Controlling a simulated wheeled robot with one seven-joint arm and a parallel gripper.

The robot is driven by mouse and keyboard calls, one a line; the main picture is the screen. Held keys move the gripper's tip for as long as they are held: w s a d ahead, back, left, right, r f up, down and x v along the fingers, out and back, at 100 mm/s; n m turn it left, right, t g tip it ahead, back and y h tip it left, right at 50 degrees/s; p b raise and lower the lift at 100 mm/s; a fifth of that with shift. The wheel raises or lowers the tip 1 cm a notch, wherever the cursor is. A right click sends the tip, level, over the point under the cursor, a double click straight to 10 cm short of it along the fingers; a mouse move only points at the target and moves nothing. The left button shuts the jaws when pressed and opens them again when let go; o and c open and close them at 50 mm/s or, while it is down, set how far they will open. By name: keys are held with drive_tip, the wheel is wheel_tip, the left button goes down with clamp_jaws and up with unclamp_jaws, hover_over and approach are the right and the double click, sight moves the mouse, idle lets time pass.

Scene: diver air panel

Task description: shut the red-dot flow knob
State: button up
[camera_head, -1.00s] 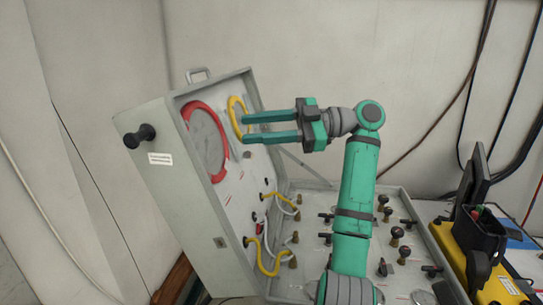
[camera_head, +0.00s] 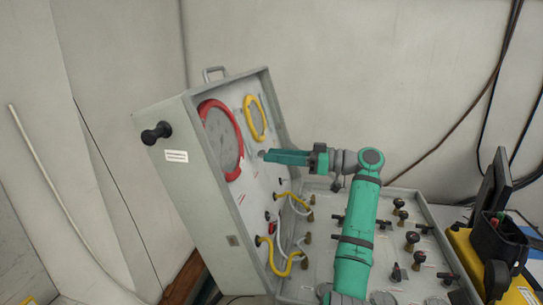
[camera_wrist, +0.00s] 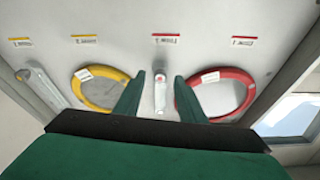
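My gripper (camera_head: 268,155) is turned toward the upright lid panel of the grey case, close to the gauges. In the wrist view its two green fingers (camera_wrist: 159,78) are apart with nothing between them touching. A clear flow tube (camera_wrist: 160,93) shows in the gap between them, farther off on the panel. A small dark fitting with red on it (camera_head: 267,215) sits low on the lid panel. It is too small to tell whether it is the red-dot flow knob.
The red-ringed gauge (camera_head: 220,138) and yellow-ringed gauge (camera_head: 255,117) are on the lid panel (camera_head: 247,195). Looped yellow hoses (camera_head: 279,268) stick out below. Several black knobs stand on the lower panel (camera_head: 325,283). A yellow case (camera_head: 470,252) stands at right.

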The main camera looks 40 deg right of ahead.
drive_tip(key=shift+x, duration=0.9)
clamp_jaws()
drive_tip(key=shift+m, duration=0.5)
drive_tip(key=shift+s+a+r+m+t+h, duration=0.15)
drive_tip(key=shift+m+h, duration=0.4)
drive_tip(key=shift+m, duration=0.8)
drive_tip(key=shift+w+d+f+m+t+h, duration=0.1)
drive_tip(key=shift+m+t+h, duration=0.3)
drive_tip(key=shift+m, duration=0.9)
drive_tip(key=shift+s+a+r+m+t+h, duration=0.1)
drive_tip(key=shift+m+h, duration=0.55)
drive_tip(key=shift+m, duration=0.7)
